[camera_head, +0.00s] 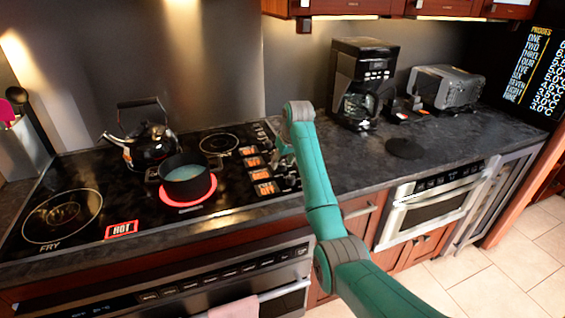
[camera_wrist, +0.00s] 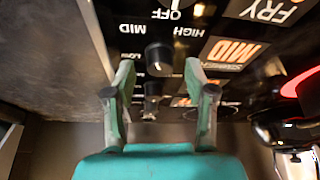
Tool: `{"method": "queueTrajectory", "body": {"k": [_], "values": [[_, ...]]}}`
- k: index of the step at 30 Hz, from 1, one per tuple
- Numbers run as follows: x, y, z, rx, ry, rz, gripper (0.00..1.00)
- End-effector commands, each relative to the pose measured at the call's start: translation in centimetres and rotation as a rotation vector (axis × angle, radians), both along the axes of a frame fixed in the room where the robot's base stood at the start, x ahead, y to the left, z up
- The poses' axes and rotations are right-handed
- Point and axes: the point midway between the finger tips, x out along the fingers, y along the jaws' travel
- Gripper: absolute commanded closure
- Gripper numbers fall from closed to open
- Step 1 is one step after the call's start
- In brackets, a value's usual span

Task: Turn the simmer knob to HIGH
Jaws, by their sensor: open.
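Upside-down labels OFF, HIGH, MID and LOW are printed near the knob. A small light mark shows on its lower face; its exact setting is hard to tell. My gripper (camera_wrist: 160,72) is open, with one finger on each side of the knob and no clear contact. In the head view my gripper (camera_head: 284,152) is over the cooktop's right-hand controls, and my arm partly hides the knobs.
A second knob (camera_wrist: 152,90) lies between my fingers, nearer the palm. A dark pot (camera_head: 187,180) sits on a glowing red burner, with a kettle (camera_head: 149,140) behind it. A HOT sign (camera_head: 121,229) is lit. A coffee maker (camera_head: 360,85) stands right on the counter.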

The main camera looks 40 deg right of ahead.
Motion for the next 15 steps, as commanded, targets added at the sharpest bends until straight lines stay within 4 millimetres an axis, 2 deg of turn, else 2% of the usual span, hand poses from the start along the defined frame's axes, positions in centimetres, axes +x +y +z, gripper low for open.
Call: {"method": "queueTrajectory", "body": {"k": [12, 15], "values": [[0.30, -0.02, -0.70, 0.000, 0.000, 0.000, 0.45], [0.29, -0.03, -0.69, 0.000, 0.000, 0.000, 0.70]]}}
